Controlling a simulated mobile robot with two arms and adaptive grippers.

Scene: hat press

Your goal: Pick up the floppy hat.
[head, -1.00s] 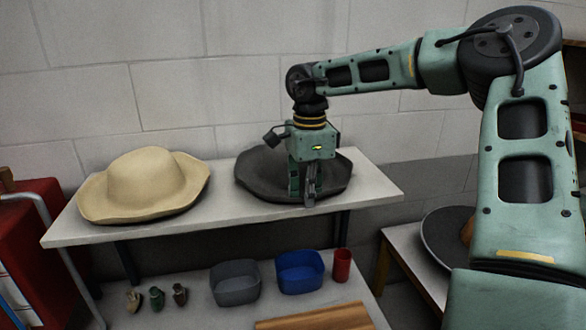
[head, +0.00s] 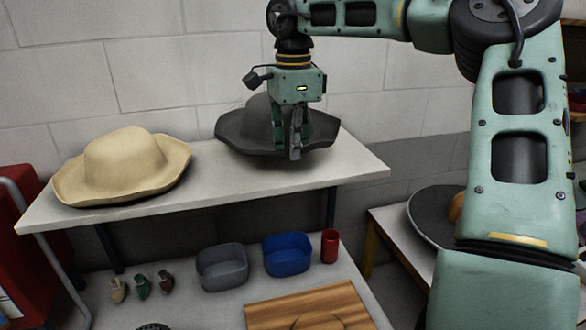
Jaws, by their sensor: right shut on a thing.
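A dark grey wide-brimmed floppy hat (head: 243,133) is at the right half of the white shelf (head: 225,187). My right gripper (head: 288,155) points down in front of its crown, shut on the hat's near side, and covers part of the crown and brim. The hat looks raised a little above the shelf; whether any of the brim still touches it I cannot tell. A beige wide-brimmed hat (head: 125,160) rests on the shelf to the left, apart from the gripper. My left gripper is not in view.
Below the shelf stand a grey bin (head: 221,268), a blue bin (head: 287,256), a red cup (head: 329,246), small items (head: 142,286) and a wooden board (head: 300,305). A red cabinet (head: 30,240) is at left. Another dark brimmed item (head: 428,215) lies at right. A block wall backs the shelf.

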